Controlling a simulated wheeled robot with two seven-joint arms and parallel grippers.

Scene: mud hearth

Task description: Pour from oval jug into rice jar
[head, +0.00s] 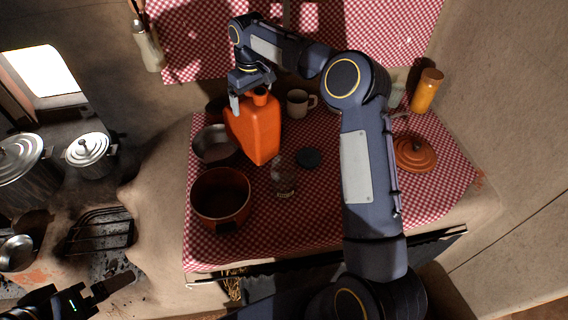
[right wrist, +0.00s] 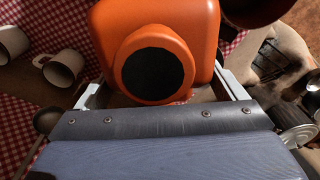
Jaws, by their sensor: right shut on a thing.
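The orange oval jug (head: 256,130) is in the head view, left of centre over the checked cloth, leaning slightly. My right gripper (head: 250,98) is shut on its neck from above. In the right wrist view the jug (right wrist: 205,25) shows its round dark mouth between my fingers. I cannot tell whether its base touches the cloth. The clear glass rice jar (head: 284,178) stands upright on the cloth, to the right of and nearer than the jug, apart from it. My left gripper (head: 112,287) is at the lower left, its jaws unclear.
A brown-orange pot (head: 221,205) and a metal bowl (head: 213,144) stand left of the jar. A dark disc (head: 308,158) lies close right of it. A white mug (head: 298,102) is behind, an orange lid (head: 414,153) and an amber bottle (head: 427,91) to the right.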

